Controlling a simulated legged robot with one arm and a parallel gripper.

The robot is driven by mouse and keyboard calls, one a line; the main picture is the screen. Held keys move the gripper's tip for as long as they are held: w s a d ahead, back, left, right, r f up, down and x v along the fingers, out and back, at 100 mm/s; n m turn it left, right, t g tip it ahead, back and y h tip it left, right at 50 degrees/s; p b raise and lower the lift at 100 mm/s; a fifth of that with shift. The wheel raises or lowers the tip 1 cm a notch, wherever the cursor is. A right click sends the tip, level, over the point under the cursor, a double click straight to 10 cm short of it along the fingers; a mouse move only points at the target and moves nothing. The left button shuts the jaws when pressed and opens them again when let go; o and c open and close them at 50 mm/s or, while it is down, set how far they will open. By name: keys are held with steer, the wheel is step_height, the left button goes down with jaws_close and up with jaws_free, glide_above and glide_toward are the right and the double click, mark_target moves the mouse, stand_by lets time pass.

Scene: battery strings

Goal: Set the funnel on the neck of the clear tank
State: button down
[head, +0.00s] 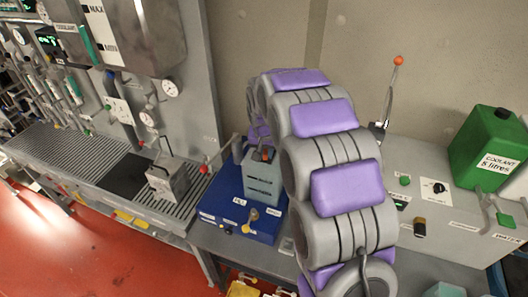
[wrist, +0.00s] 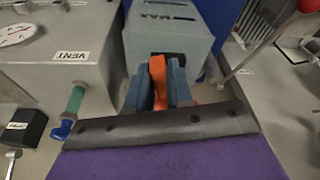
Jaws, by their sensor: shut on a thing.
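The clear tank (head: 263,182) is a pale grey-blue box standing on a blue base. In the wrist view the tank (wrist: 145,37) carries a MAX mark, and a dark opening shows just behind the fingers. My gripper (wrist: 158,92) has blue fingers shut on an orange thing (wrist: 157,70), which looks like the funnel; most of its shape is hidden. It overlaps the tank's opening in view, but I cannot tell whether it touches the neck. In the head view a small orange spot (head: 266,154) shows above the tank, and my arm hides part of that area.
A blue base (head: 222,201) with fittings lies under the tank. A green coolant can (head: 489,150) stands on the grey cabinet at right. Rods with red balls (head: 203,169) and (head: 398,61) rise nearby. A VENT-marked grey box (wrist: 60,70) is left of my gripper.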

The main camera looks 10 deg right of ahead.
steer(key=shift+s+b+x, duration=0.2)
steer(key=shift+b+x, duration=0.2)
steer(key=shift+x, duration=0.55)
stand_by(0.4)
steer(key=shift+f, duration=0.1)
steer(key=c, duration=0.9)
jaws_free()
steer(key=shift+c, duration=0.2)
steer(key=b+v, duration=0.2)
steer(key=v, duration=1.5)
steer(key=s+f+n+g+b, duration=0.1)
steer(key=s+f+b, duration=0.4)
steer(key=s, duration=0.8)
steer(key=s+f+n+g+b, duration=0.1)
steer(key=s+f+b, duration=0.4)
steer(key=s+f, duration=0.6)
steer(key=s+f+n+g+b, duration=0.1)
steer(key=s+f+b, duration=0.4)
steer(key=s, duration=1.1)
step_height(320, 180, down, 4)
steer(key=shift+a+r+n+g+y, duration=0.2)
steer(key=shift+n+g+y, duration=0.15)
steer(key=shift+g, duration=0.35)
